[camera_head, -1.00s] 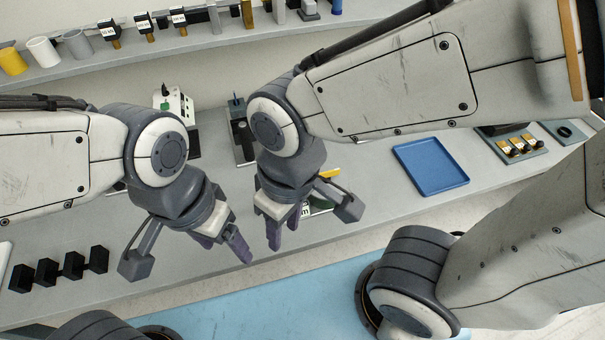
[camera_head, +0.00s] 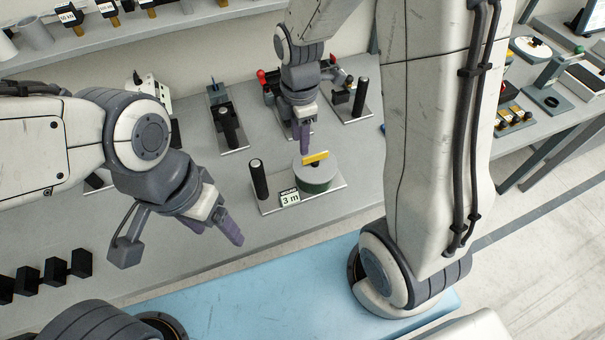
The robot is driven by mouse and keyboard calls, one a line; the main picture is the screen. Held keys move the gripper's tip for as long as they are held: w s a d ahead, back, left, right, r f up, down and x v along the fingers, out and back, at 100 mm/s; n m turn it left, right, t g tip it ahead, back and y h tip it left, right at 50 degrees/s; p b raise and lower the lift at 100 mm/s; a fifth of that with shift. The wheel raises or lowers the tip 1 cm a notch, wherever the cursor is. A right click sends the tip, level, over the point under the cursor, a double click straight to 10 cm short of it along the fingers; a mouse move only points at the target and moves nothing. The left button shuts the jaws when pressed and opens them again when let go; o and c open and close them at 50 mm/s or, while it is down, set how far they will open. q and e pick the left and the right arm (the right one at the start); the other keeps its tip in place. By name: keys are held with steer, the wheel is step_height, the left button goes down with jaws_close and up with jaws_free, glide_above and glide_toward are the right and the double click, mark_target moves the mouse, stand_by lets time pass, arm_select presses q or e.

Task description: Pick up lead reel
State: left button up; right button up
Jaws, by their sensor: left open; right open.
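A round grey-green reel (camera_head: 318,181) with a yellow bar on top, which looks like the lead reel, sits on a flat metal plate (camera_head: 268,205) on the bench. A black upright post (camera_head: 259,179) and a "3 m" label (camera_head: 290,198) share that plate. My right gripper (camera_head: 303,143) is open and empty, fingers pointing down, just behind and above the reel in the picture. Whether it touches the yellow bar cannot be told. My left gripper (camera_head: 217,226) is open and empty, left of the plate and near the bench's front edge.
Other plates with black posts stand behind, such as one at the back left (camera_head: 229,128) and one at the back right (camera_head: 359,98). Several black blocks (camera_head: 45,272) line the front left. My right arm hides part of the bench at right.

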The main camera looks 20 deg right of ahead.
mark_target(303, 159)
steer(key=f, duration=0.5)
steer(key=f+p, duration=0.1)
steer(key=f, duration=0.1)
steer(key=shift+s+d+f, duration=0.25)
jaws_close()
steer(key=shift+r, duration=0.1)
stand_by(1.0)
